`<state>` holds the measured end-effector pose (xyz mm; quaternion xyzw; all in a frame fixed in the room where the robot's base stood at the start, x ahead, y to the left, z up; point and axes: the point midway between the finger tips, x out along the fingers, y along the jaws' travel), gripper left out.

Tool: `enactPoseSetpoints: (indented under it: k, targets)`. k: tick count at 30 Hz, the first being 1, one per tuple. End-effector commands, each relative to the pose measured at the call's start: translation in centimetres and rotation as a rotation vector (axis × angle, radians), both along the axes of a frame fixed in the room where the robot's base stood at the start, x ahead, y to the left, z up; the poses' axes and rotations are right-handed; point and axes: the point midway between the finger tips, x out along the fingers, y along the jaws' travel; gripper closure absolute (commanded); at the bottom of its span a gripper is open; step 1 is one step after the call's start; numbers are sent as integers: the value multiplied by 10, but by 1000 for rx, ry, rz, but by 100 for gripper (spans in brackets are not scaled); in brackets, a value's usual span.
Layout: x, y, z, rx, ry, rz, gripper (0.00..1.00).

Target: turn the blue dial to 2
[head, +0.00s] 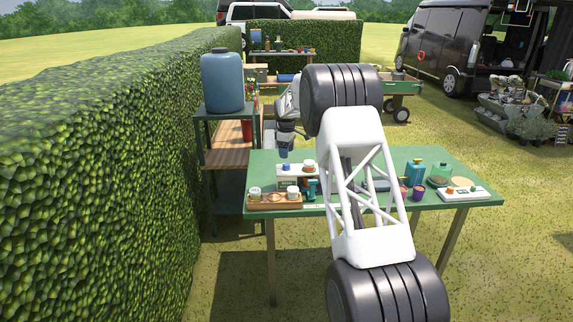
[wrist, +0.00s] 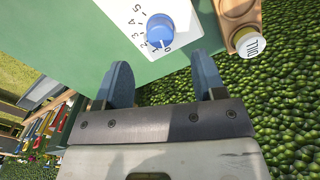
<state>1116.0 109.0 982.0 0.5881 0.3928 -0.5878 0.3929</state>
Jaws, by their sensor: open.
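The blue dial (wrist: 161,29) sits on a white panel (wrist: 122,12) with printed numbers around one side, seen in the wrist view. Its pointer setting is too small to read surely; it seems near the low numbers. The dial also shows in the head view (head: 286,167), on the white panel at the table's back left. My gripper (wrist: 162,78) is open, with its two blue fingers apart and nothing between them. The dial lies beyond the fingertips, roughly centred between them in the picture. In the head view my gripper (head: 283,153) is just above the dial.
A jar with a white lid (wrist: 250,45) stands close to the panel's right in the wrist view. A wooden tray (head: 262,206) with jars is at the green table's (head: 235,186) front left. A teal bottle (head: 414,172) and another white panel (head: 470,194) are to the right.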

Motion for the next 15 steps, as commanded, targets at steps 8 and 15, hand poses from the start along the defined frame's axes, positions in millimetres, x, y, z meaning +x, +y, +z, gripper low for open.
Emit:
enactPoseSetpoints:
  k: [8, 15]
  targets:
    - [-1, 0, -35, -1, 4, 0, 37]
    - [0, 0, -56, 0, 1, 0, 37]
